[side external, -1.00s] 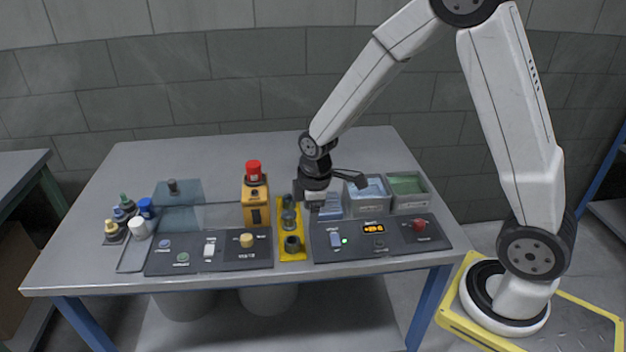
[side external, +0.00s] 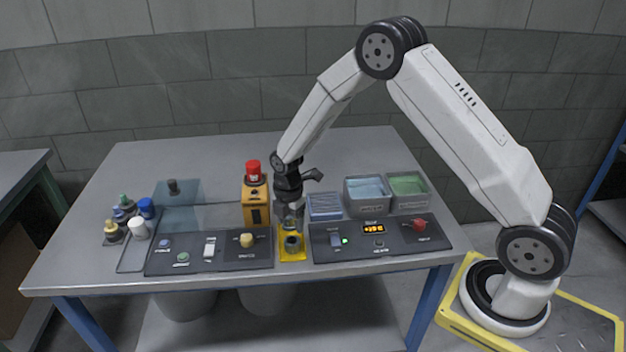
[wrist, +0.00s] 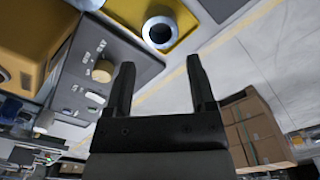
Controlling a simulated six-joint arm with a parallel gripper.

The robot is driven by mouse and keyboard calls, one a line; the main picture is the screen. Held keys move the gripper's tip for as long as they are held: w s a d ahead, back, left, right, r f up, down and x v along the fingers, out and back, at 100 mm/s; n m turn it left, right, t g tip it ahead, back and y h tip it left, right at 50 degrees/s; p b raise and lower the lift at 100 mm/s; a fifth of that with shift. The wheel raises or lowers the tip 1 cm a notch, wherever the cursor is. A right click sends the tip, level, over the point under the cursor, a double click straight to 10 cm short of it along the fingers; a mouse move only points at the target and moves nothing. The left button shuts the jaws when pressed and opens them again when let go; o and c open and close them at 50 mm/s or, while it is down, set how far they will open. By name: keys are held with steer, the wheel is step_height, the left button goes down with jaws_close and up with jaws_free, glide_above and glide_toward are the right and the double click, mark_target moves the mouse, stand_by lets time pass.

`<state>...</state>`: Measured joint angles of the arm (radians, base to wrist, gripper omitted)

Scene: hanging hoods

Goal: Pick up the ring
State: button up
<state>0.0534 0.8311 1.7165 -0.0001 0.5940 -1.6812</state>
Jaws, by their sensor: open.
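A dark grey ring-shaped piece (side external: 292,243) sits at the front end of a yellow holder (side external: 293,256) on the table. The wrist view shows it from above as a grey ring (wrist: 148,30) around a hollow, near the top edge of the picture. My gripper (side external: 291,222) points down over the holder, just behind and above this piece. In the wrist view my gripper (wrist: 160,62) is open, with nothing between the fingers, and the ring lies beyond the fingertips. The gripper hides the back part of the holder.
An orange box with a red button (side external: 255,195) stands left of the holder. Dark control panels flank it on the left (side external: 200,262) and right (side external: 345,254). Grey bins (side external: 367,207) stand at the back right. The table's back left is clear.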

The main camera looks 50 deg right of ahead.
mark_target(292, 240)
steer(key=shift+f, duration=1.15)
steer(key=shift+f, duration=0.1)
steer(key=shift+d+f, duration=0.1)
steer(key=shift+f, duration=2.4)
steer(key=c, duration=0.9)
steer(key=shift+c, duration=0.2)
steer(key=shift+r, duration=0.2)
